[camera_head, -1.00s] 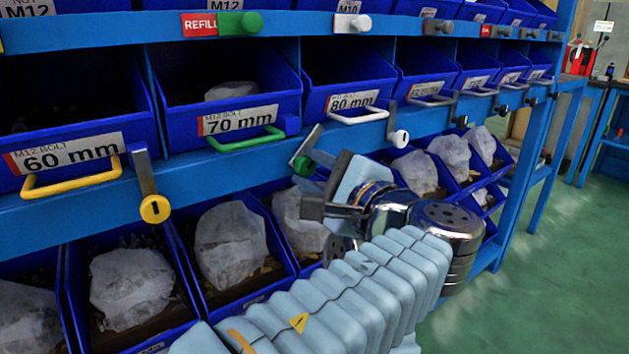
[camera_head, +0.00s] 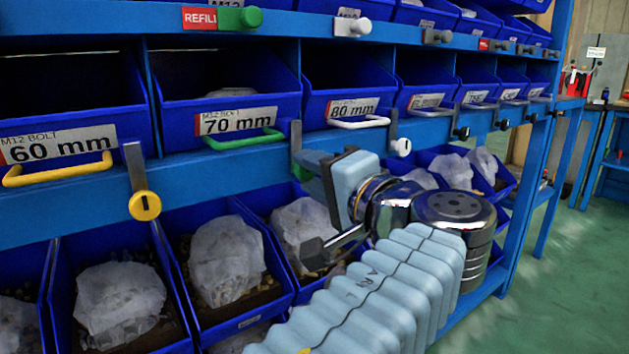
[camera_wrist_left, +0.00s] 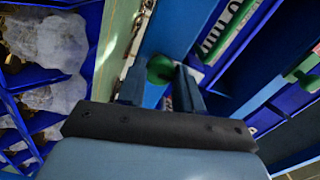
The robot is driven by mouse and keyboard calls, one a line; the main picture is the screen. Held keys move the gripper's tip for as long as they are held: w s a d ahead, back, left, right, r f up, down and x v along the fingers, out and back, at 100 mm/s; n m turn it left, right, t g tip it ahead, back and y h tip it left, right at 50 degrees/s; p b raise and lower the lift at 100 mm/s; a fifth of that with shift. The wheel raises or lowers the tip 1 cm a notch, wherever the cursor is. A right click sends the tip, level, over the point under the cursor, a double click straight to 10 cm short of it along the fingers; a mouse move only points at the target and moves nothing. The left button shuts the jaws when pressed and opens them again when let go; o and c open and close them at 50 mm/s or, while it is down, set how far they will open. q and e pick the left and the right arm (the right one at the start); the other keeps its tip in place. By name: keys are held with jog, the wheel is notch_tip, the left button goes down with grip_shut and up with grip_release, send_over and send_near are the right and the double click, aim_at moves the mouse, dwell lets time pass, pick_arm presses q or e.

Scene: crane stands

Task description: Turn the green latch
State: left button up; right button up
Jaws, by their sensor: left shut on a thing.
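The green latch (camera_head: 296,136) is on the blue rail below the 70 mm bin, to the right of its green handle. Its metal bar hangs close to upright, and its green knob is mostly hidden by my gripper in the head view. My left gripper (camera_head: 302,161) is at the lower end of the latch, shut on it. In the left wrist view the round green knob (camera_wrist_left: 160,69) sits between the two fingers of the left gripper (camera_wrist_left: 159,80). My right gripper is not in view.
The 70 mm bin (camera_head: 272,92) and 80 mm bin (camera_head: 313,104) sit just above the rail. A yellow latch (camera_head: 145,206) is to the left and a white latch (camera_head: 401,147) to the right. Bins with wrapped bags (camera_head: 225,260) fill the lower shelf.

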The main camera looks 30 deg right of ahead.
pick_arm(q)
jog(key=shift+f, duration=0.1)
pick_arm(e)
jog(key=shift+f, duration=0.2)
pick_arm(q)
jog(key=o, duration=1)
jog(key=shift+o, duration=0.2)
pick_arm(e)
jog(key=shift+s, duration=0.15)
